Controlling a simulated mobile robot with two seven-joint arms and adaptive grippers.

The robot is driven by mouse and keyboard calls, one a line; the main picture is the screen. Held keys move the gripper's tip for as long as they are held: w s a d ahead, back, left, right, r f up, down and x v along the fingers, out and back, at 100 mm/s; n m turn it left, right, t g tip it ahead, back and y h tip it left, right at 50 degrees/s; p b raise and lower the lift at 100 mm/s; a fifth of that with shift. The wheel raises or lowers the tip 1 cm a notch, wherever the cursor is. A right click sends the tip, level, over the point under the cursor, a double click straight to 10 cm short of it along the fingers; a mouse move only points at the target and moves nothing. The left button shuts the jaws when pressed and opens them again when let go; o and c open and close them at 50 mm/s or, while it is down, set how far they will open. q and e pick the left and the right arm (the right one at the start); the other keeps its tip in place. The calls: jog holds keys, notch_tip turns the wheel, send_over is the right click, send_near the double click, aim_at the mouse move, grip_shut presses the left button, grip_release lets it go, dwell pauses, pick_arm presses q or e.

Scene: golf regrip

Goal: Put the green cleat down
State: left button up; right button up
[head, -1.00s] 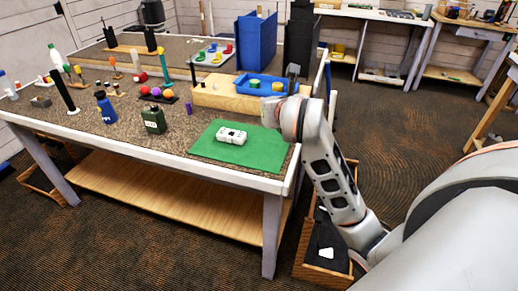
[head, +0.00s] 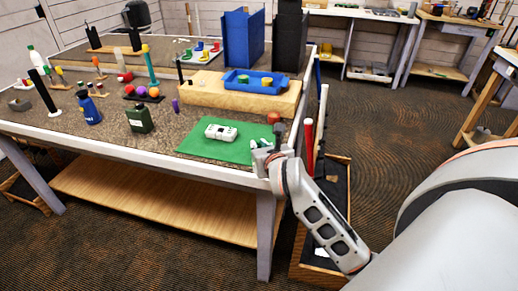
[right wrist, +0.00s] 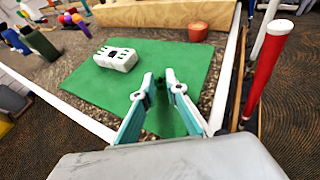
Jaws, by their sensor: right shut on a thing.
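My right gripper (head: 266,146) is low over the right part of the green mat (head: 215,148), near the table's right edge. In the right wrist view its two fingers (right wrist: 160,82) are closed in on a small dark green piece, the green cleat (right wrist: 161,92). The cleat is hard to tell from the green mat (right wrist: 110,85) behind it, and I cannot tell whether it touches the mat. In the head view the cleat is hidden by the gripper. My left gripper is not in view.
A white block (head: 221,132) lies on the mat, left of the gripper. A round orange-red piece (right wrist: 197,31) stands behind the mat beside a wooden board (head: 232,97) with a blue tray (head: 254,77). A red-gripped club (right wrist: 267,70) stands right of the table. The mat's front is clear.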

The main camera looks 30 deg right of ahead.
jog(key=shift+f, duration=0.25)
jog(key=shift+f, duration=0.15)
jog(key=o, duration=0.7)
